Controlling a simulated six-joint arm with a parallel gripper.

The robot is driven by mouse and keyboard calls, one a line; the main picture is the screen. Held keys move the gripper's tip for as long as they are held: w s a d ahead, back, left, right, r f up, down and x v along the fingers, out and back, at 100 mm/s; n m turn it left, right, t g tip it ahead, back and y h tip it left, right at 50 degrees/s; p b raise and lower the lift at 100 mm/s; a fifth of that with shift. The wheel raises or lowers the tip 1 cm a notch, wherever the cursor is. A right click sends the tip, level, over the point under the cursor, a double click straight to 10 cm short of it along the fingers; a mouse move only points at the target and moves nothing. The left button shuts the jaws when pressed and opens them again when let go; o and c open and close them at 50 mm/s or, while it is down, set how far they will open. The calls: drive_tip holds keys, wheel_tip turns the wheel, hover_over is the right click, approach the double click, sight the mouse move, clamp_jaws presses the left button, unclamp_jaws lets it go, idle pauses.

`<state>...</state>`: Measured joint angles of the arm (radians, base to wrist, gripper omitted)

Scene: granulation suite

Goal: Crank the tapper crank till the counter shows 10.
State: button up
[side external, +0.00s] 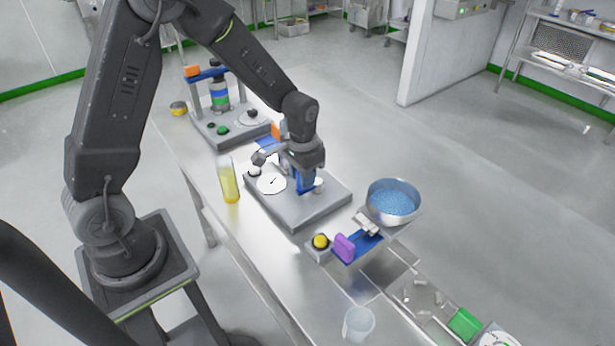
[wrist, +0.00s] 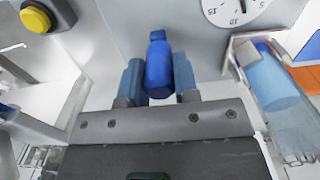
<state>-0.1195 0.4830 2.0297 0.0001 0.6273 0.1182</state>
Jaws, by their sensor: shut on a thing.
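The tapper stands on a grey base (side external: 322,204) on the bench. A white round dial (side external: 272,184) with a dark hand lies on it. The dial (wrist: 245,8) is cut off at the top of the wrist view, with 5, 10 and 15 partly showing upside down; I cannot read the count. My gripper (wrist: 158,82) is shut on the upright blue crank handle (wrist: 158,65), one finger on each side. In the side external view my gripper (side external: 304,180) is over the base, right of the dial, and the rest of the crank is mostly hidden.
A clear cylinder with yellow contents (side external: 229,184) stands left of the base. A yellow button (side external: 320,241) and a purple block (side external: 344,247) are in front. A bowl of blue granules (side external: 392,203) is at right. Another grey-based device (side external: 225,130) stands behind. A clear cup (side external: 358,323) is near.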

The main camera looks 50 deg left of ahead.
idle(0.3)
drive_tip(key=shift+w+a, duration=0.2)
drive_tip(key=shift+a, duration=0.4)
drive_tip(key=shift+w+a, duration=0.2)
drive_tip(key=shift+a, duration=0.35)
drive_tip(key=shift+w, duration=0.1)
drive_tip(key=shift+w+a, duration=0.75)
drive_tip(key=shift+w, duration=0.15)
drive_tip(key=shift+w+a, duration=0.1)
drive_tip(key=shift+w, duration=1.05)
